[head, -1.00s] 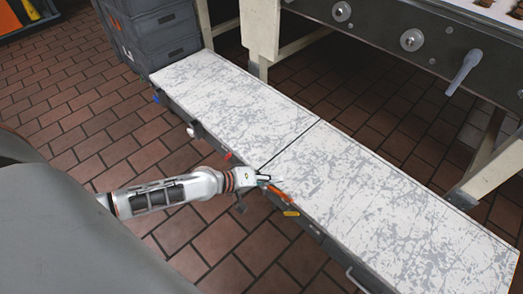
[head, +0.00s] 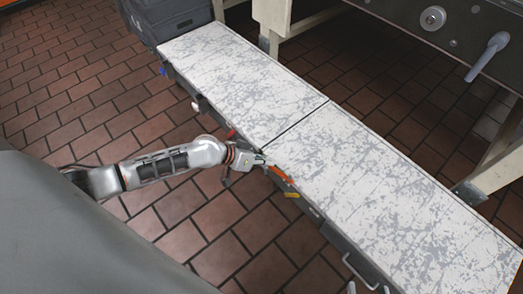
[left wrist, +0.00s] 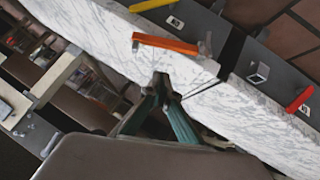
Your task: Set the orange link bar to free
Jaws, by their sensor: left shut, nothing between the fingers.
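The orange link bar (head: 279,176) is on the near side of the long marbled bench, just right of the seam between its two tops. In the left wrist view the link bar (left wrist: 165,44) is a flat orange strip with one end at a grey metal pivot near the seam. My left gripper (head: 265,162) is close beside the bar in the head view. In the left wrist view its green fingers (left wrist: 160,85) are together and empty, apart from the bar, with the marbled top behind them. My right gripper is not in view.
A red handle (head: 231,133) sits left of the seam and a yellow handle (head: 292,195) right of the bar. A machine with knobs (head: 432,18) stands behind the bench. Grey crates (head: 170,22) stand at the far left end. Tiled floor lies open in front.

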